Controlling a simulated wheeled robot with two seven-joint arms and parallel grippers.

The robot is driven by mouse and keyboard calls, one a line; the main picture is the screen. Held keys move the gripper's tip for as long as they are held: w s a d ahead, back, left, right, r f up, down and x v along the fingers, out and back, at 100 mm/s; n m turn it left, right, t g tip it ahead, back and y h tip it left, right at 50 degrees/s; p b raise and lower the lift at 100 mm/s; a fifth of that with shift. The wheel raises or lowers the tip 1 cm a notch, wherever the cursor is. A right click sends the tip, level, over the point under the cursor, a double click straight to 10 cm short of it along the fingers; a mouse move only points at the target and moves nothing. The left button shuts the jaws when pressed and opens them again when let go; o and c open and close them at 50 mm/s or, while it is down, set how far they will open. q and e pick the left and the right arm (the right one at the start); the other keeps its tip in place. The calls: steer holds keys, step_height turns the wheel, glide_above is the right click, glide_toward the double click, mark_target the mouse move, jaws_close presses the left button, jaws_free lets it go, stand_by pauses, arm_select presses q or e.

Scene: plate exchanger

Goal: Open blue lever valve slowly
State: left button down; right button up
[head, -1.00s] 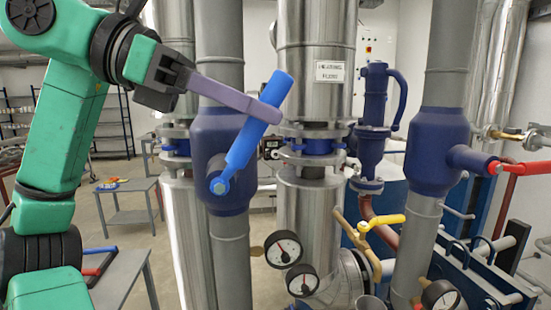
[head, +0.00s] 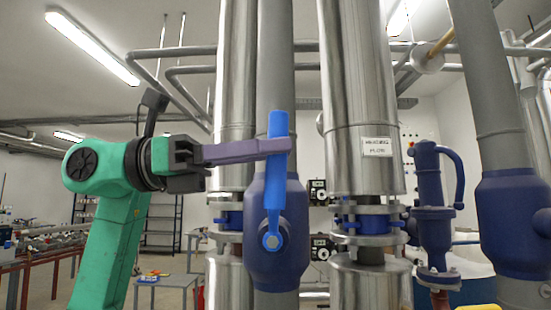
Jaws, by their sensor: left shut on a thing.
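The blue lever (head: 275,190) stands nearly upright on the dark blue valve body (head: 293,250), which sits on a grey vertical pipe. Its pivot bolt is at the lower end. My left gripper (head: 278,147), with long purple-grey fingers, reaches in from the left. Its fingers are shut on the lever near its upper end. The far fingertip is partly hidden. My right gripper is not in view.
Shiny metal pipes (head: 358,90) with flanges stand left and right of the valve. A label plate (head: 377,147) is on the right one. A dark blue fitting with a curved handle (head: 432,200) and another blue valve body (head: 515,225) are farther right. Side tables stand at the lower left.

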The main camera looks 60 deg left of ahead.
arm_select(q)
steer(key=shift+r, duration=0.15)
steer(key=c, duration=0.8)
jaws_free()
steer(key=shift+s+a, duration=0.1)
steer(key=shift+s, duration=0.05)
steer(key=shift+s+a, duration=0.1)
steer(key=b+v, duration=0.1)
steer(key=v, duration=1.4)
steer(key=shift+b, duration=0.3)
jaws_close()
